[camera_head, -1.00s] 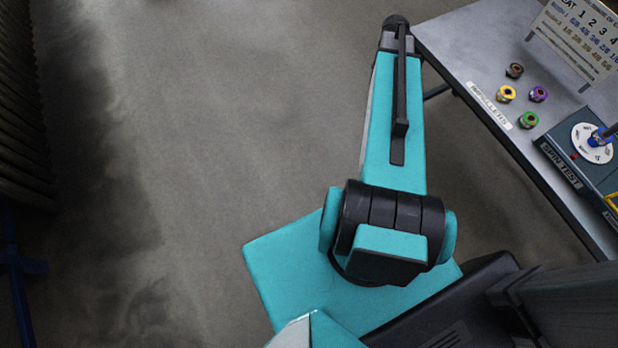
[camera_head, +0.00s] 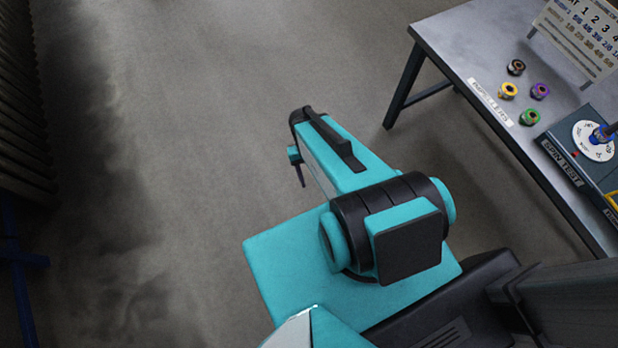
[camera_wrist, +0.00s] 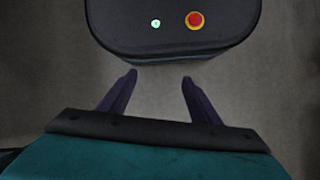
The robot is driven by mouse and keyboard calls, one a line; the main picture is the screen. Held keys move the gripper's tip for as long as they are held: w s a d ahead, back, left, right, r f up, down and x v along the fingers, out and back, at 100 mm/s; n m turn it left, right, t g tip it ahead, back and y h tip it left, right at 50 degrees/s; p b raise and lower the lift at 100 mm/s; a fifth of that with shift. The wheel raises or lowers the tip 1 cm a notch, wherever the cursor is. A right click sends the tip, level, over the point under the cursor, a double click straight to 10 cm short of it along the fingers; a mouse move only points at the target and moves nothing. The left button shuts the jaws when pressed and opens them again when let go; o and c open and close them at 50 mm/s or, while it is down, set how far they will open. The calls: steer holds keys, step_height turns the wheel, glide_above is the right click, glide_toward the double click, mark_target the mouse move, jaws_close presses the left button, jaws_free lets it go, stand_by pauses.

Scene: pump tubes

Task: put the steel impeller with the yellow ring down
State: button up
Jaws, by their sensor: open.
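A ring-shaped part with a yellow ring, the impeller (camera_head: 508,90), sits on the table at the right of the head view, by a white label strip. Its steel body is too small to make out clearly. My gripper (camera_wrist: 158,76) shows in the wrist view with its two dark fingers apart and nothing between them. It is away from the table, over the floor side. In the head view my arm hides most of the gripper. The impeller does not show in the wrist view.
Parts with brown (camera_head: 516,67), purple (camera_head: 540,91) and green (camera_head: 530,117) rings stand close around the yellow one. A spin test box (camera_head: 572,160) and a number board (camera_head: 582,38) are also on the grey table (camera_head: 455,40). Open floor (camera_head: 210,120) lies left.

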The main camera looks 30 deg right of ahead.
steer(key=s+a+f+n, duration=0.2)
steer(key=s+a, duration=0.2)
steer(key=s, duration=0.1)
steer(key=shift+s+a+n+g, duration=0.3)
steer(key=shift+s+a+g, duration=0.05)
steer(key=shift+g, duration=0.05)
steer(key=shift+c, duration=0.2)
steer(key=c, duration=0.6)
steer(key=shift+d, duration=0.1)
steer(key=shift+c, duration=0.2)
